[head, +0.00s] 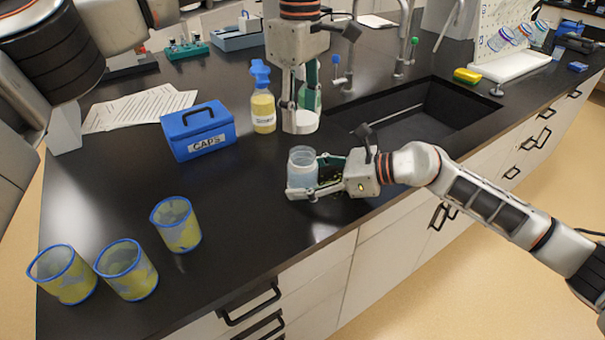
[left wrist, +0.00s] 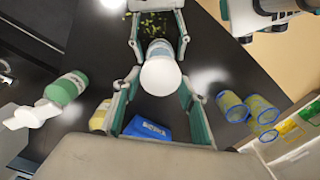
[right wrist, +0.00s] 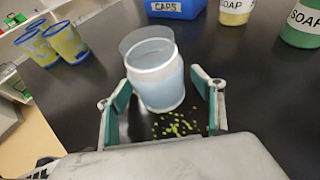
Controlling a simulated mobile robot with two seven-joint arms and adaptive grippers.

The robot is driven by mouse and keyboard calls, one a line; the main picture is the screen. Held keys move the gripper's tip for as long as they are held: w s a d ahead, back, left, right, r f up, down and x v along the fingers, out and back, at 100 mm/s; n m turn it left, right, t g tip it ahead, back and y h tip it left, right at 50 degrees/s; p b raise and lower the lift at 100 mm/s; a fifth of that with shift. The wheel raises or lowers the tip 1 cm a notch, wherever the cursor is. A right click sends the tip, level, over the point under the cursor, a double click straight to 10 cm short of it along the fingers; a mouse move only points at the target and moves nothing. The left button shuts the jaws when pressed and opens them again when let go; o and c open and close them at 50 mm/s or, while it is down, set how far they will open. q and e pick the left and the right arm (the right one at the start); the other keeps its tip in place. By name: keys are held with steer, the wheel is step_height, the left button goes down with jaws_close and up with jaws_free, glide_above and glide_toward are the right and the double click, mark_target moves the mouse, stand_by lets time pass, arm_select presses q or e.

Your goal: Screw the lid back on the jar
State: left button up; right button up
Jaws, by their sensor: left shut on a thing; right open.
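The clear jar (head: 302,163) stands upright and uncovered on the black bench, with pale bluish contents. My right gripper (head: 309,178) is low at the jar, its fingers open on either side of it; the right wrist view shows the jar (right wrist: 158,82) between them with gaps. My left gripper (head: 302,112) points down, behind and above the jar in the head view. It is shut on the round white lid (head: 304,122), which appears in the left wrist view (left wrist: 160,77) between the fingertips, apart from the jar.
A blue CAPS box (head: 198,140), a yellow soap bottle (head: 263,110) and a green soap bottle (head: 311,98) stand behind. Three blue-rimmed cups (head: 176,226) are at front left. The sink (head: 425,118) lies right. Yellow-green specks (right wrist: 176,126) lie by the jar.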

steer(key=shift+w+a+f, duration=0.1)
steer(key=shift+a, duration=0.1)
steer(key=c, duration=1.7)
arm_select(q)
glide_above(301, 153)
steer(key=shift+f, duration=2.5)
steer(key=shift+w, duration=0.1)
steer(key=shift+f, duration=0.9)
steer(key=shift+f, duration=0.6)
steer(key=o, duration=0.7)
arm_select(e)
jaws_close()
